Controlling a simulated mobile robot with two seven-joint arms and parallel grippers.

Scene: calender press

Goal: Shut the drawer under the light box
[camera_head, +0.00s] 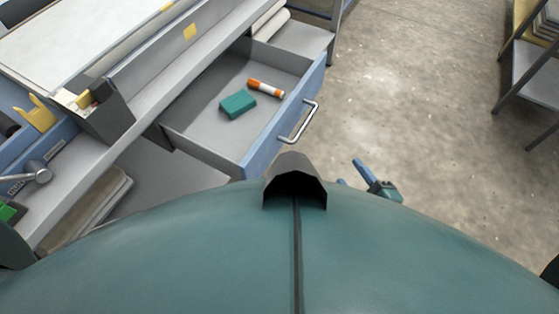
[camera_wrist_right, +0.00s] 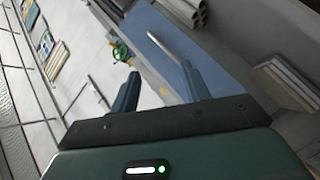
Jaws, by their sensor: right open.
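The drawer (camera_head: 208,151) stands pulled open below the light box (camera_head: 75,38), whose white top shows at the upper left. The drawer has a blue front (camera_head: 263,155) with a silver bar handle (camera_head: 302,124). A teal block (camera_head: 238,104) and an orange-and-white marker (camera_head: 265,88) lie inside. My right gripper (camera_head: 351,174) is open and empty, in front of the drawer and apart from the handle, to its lower right. In the right wrist view its fingers (camera_wrist_right: 158,88) are spread, with a blue panel and a pale bar beyond them. My left gripper is out of view.
A grey tray (camera_head: 107,117) with small tools sits on the bench edge, near a yellow holder (camera_head: 38,113). White rolls (camera_head: 270,20) lie beyond the drawer. A shelf rack (camera_head: 530,75) stands at the far right. The concrete floor (camera_head: 420,110) between is clear.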

